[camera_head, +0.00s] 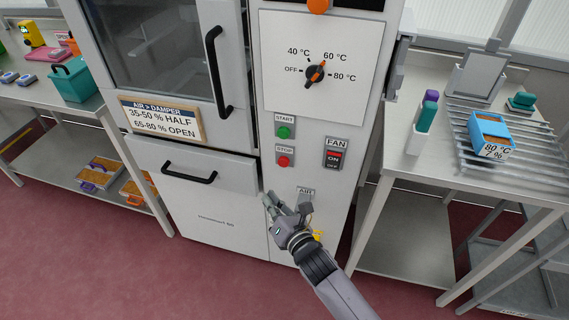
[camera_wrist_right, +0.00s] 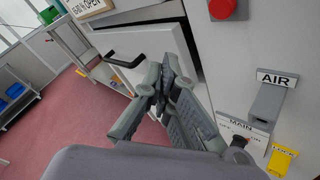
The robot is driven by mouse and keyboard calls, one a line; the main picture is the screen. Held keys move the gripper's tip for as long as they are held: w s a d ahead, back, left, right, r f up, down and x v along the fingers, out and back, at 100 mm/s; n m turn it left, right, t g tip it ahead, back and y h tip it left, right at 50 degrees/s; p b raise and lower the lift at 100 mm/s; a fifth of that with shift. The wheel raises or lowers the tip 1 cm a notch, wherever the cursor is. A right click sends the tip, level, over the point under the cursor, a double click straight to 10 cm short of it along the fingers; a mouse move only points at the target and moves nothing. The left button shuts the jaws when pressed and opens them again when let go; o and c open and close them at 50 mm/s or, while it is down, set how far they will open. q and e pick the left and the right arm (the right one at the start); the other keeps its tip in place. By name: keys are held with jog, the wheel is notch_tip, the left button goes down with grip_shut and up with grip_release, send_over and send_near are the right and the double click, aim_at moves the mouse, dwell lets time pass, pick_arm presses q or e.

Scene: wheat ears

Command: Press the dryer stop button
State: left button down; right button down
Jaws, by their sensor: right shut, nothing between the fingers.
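The dryer stop button (camera_head: 284,161) is a round red button under a STOP label on the dryer's front panel. It also shows in the right wrist view (camera_wrist_right: 222,8), at the top edge and partly cut off. My right gripper (camera_head: 268,198) is shut and empty. It is below and slightly left of the stop button in the head view, apart from it. In the right wrist view my right gripper's fingers (camera_wrist_right: 167,62) are together, left of and below the red button. My left gripper is not in view.
The green start button (camera_head: 284,132) is just above. The fan switch (camera_head: 334,158) is to the right. A dryer drawer (camera_head: 210,170) with a black handle stands slightly open on the left. Metal tables flank the dryer; the right one bears a blue box (camera_head: 490,131).

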aim_at(284, 162)
jog(key=w+d+b, duration=0.2)
jog(key=w+b, duration=0.1)
jog(key=w, duration=0.5)
jog(key=shift+w+d, duration=0.2)
jog(key=shift+d, duration=0.2)
jog(key=shift+w, duration=0.15)
dwell(1.3)
jog(key=shift+w+d, duration=0.1)
jog(key=shift+w, duration=0.15)
